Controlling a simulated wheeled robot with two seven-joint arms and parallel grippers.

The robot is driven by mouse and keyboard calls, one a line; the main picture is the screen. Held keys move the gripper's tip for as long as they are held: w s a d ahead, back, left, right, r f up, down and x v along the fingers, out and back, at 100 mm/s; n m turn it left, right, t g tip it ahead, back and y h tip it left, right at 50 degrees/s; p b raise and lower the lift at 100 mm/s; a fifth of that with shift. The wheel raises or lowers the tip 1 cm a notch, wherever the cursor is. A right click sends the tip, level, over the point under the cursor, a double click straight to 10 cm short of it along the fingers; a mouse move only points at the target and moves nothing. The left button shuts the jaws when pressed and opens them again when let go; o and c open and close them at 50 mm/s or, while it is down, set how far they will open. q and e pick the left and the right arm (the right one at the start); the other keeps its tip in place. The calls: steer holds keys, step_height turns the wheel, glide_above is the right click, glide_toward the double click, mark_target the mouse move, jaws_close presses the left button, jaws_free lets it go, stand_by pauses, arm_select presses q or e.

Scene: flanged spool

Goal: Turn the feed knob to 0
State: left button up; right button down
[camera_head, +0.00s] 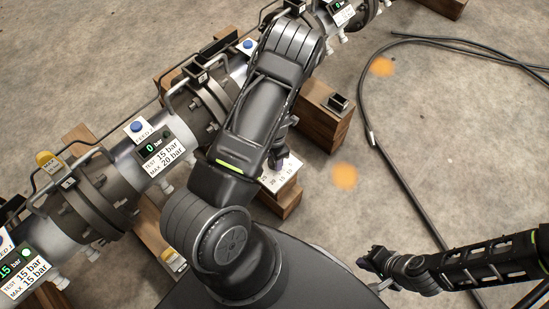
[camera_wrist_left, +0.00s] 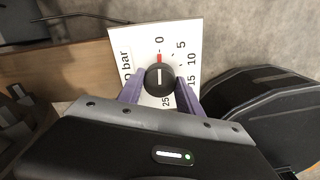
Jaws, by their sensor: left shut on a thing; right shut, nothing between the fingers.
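The feed knob (camera_wrist_left: 159,79) is a round black knob on a white dial plate (camera_wrist_left: 141,48), numbered from 0 to 25. In the left wrist view its white line stands upright and lines up with a red mark just below the 0. My left gripper (camera_wrist_left: 160,90) is shut on the knob, with one purple finger on each side. In the head view the dial plate (camera_head: 291,166) sits on a wooden block, and the left gripper (camera_head: 280,161) partly hides it; the knob is not clear there. My right gripper (camera_head: 371,261) is shut and empty, apart at lower right.
A flanged pipe with gauges (camera_head: 160,149), blue buttons and handles runs diagonally on wooden blocks at the left. A wooden block (camera_head: 325,112) stands right of my left arm. A black hose (camera_head: 377,150) curves over the floor; open concrete lies between.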

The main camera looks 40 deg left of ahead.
arm_select(q)
steer(key=o, duration=1.4)
steer(key=shift+c, duration=0.2)
steer(key=shift+r, duration=0.1)
step_height(320, 180, up, 8)
steer(key=shift+f+p, duration=0.15)
steer(key=shift+p, duration=1.05)
